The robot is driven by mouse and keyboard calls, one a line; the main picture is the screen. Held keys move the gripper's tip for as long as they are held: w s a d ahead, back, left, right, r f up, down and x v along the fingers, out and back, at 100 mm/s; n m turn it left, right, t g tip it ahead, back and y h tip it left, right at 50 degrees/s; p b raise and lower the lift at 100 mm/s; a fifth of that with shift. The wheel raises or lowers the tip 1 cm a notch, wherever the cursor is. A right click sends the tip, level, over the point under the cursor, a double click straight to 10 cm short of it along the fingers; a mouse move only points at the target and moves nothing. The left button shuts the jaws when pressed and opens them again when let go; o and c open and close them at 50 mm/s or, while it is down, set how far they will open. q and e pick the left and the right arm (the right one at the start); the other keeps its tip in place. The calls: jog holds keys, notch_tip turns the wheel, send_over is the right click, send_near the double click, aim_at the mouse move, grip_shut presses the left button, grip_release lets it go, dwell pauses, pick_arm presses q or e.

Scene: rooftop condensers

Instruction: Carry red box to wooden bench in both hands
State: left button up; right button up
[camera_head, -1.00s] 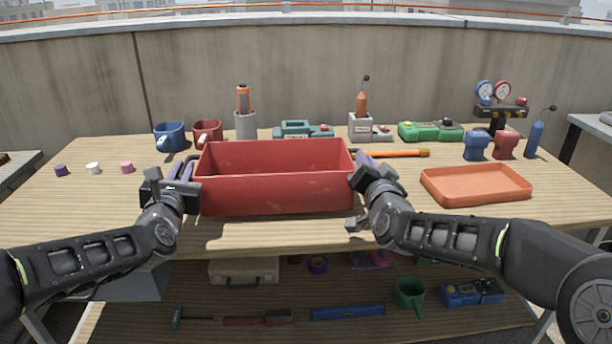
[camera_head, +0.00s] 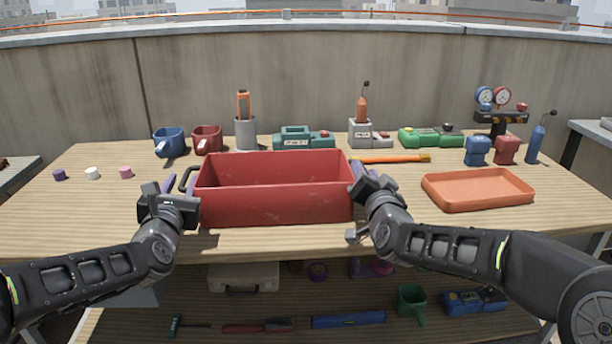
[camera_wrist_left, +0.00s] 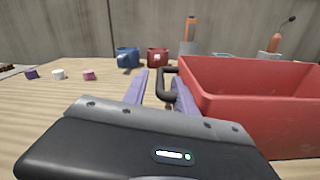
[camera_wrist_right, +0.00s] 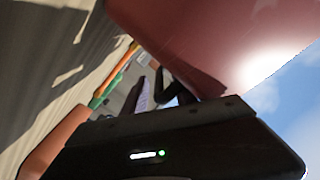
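The red box (camera_head: 275,203) is an open, empty-looking bin. It sits upright on the wooden bench (camera_head: 90,215), close to its front edge. Its dark left handle (camera_head: 186,178) is in plain sight. My left gripper (camera_head: 160,187) is open just left of and in front of that handle; in the left wrist view the handle (camera_wrist_left: 162,84) shows between the spread fingers. My right gripper (camera_head: 366,176) is at the box's right end. In the tilted right wrist view its fingers (camera_wrist_right: 163,100) look spread, with the dark right handle (camera_wrist_right: 166,80) between them.
An orange tray (camera_head: 478,205) lies right of the box. Mugs (camera_head: 207,140), holders, green cases (camera_head: 430,137) and gauges (camera_head: 494,97) stand along the back. Small caps (camera_head: 92,173) lie at the left. A lower shelf holds tools and a case (camera_head: 243,277).

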pick_arm(q)
jog(key=s, duration=1)
jog(key=shift+s, duration=0.35)
pick_arm(e)
jog(key=shift+s, duration=0.15)
jog(key=s, duration=1.1)
jog(key=shift+s, duration=0.4)
pick_arm(q)
jog(key=shift+s, duration=0.1)
pick_arm(e)
jog(key=shift+s+f, duration=0.1)
